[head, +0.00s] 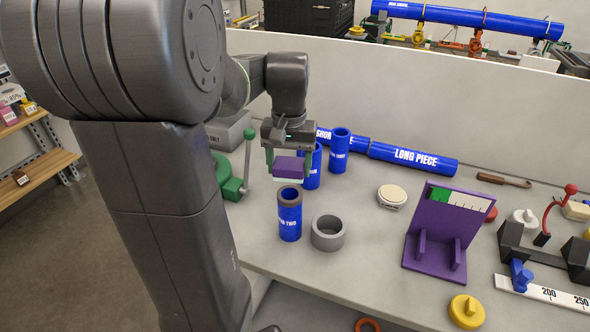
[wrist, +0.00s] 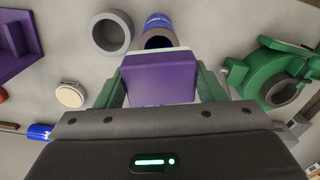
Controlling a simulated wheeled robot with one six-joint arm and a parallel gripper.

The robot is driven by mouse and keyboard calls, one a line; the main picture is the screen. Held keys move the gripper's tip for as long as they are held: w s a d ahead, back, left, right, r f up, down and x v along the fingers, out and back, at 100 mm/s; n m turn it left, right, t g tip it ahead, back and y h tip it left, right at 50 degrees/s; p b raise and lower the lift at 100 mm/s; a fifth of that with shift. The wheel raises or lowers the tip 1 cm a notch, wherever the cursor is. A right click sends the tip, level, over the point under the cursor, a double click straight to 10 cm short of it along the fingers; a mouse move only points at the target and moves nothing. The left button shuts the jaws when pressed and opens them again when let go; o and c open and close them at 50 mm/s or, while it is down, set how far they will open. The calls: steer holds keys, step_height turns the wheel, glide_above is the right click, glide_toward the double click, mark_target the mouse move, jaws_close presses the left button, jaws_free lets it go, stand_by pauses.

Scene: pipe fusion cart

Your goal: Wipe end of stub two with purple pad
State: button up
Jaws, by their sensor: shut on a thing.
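My gripper (head: 287,172) is shut on the purple pad (head: 289,167), which also fills the middle of the wrist view (wrist: 161,77) between the green fingers. Stub two (head: 290,216) is a blue upright tube with white lettering and a dark brownish upper end, standing on the table. In the head view the pad is held just above and behind that end, with a gap visible in the picture. In the wrist view stub two (wrist: 158,32) shows beyond the pad, which partly covers it. I cannot tell whether they touch.
A grey ring (head: 328,233) stands right of stub two. Two more blue stubs (head: 339,151) stand behind. The long piece (head: 413,159) lies at the back. A green clamp (head: 229,181) is left, a purple stand (head: 440,235) right. A low wall backs the table.

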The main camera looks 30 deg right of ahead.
mark_target(285, 194)
steer(key=shift+f+b, duration=2.05)
steer(key=shift+f, duration=0.4)
steer(key=shift+f, duration=0.4)
steer(key=shift+s+d, duration=0.1)
steer(key=shift+s+d, duration=0.35)
steer(key=shift+d, duration=0.2)
steer(key=shift+w+a, duration=0.4)
steer(key=shift+a, duration=0.25)
steer(key=shift+w+a, duration=0.4)
steer(key=shift+a, duration=0.25)
steer(key=shift+s+d+p, duration=0.35)
steer(key=shift+s+d, duration=0.05)
steer(key=shift+d, duration=0.25)
steer(key=shift+s+d+p, duration=0.3)
steer(key=shift+s+d, duration=0.1)
steer(key=shift+d, duration=0.25)
steer(key=shift+w+a, duration=0.4)
steer(key=shift+a, duration=0.25)
steer(key=shift+w+a, duration=0.4)
steer(key=shift+a, duration=0.25)
steer(key=shift+s+d, duration=0.1)
steer(key=shift+d, duration=0.05)
